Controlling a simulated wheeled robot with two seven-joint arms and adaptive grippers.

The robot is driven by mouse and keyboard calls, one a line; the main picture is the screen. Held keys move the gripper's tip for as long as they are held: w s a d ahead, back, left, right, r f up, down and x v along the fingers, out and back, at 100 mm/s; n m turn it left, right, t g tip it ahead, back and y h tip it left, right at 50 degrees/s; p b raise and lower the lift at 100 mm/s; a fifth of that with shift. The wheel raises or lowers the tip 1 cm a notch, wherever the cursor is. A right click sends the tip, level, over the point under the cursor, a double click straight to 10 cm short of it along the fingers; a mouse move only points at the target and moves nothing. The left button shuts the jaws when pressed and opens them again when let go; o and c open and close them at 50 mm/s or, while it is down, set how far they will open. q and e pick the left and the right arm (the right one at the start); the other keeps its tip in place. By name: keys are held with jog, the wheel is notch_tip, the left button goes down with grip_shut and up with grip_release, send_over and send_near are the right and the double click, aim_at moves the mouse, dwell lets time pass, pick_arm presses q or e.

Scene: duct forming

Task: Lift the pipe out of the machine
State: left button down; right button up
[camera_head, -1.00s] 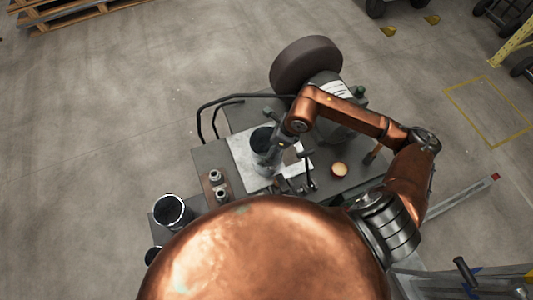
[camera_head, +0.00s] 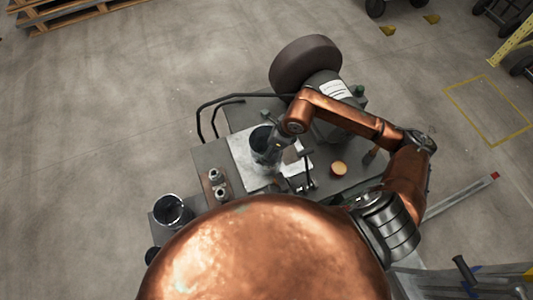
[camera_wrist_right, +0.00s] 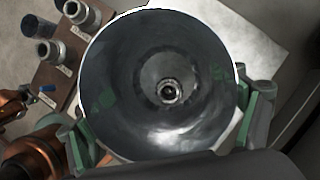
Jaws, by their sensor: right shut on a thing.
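The pipe (camera_head: 262,137) is a dark grey metal cylinder, open at the top, upright or nearly so over the pale plate of the machine (camera_head: 241,153). My right gripper (camera_head: 272,150) is at its right side, shut on it. In the right wrist view I look down into the pipe (camera_wrist_right: 140,100), with green-padded fingers of my right gripper (camera_wrist_right: 165,125) on its left and right sides. A small round ringed part shows at the centre of the pipe's inside. Whether the pipe's lower end touches the machine is hidden. My left gripper is out of view.
Metal fittings (camera_head: 216,176) stand on a brown block left of the pipe. Another open cylinder (camera_head: 172,211) stands at the lower left. An orange-topped knob (camera_head: 338,168), a bent black rail (camera_head: 210,112) and a large dark wheel (camera_head: 305,63) surround the machine. Open floor lies left.

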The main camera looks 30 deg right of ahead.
jog(key=c, duration=0.8)
jog(key=shift+r, duration=0.1)
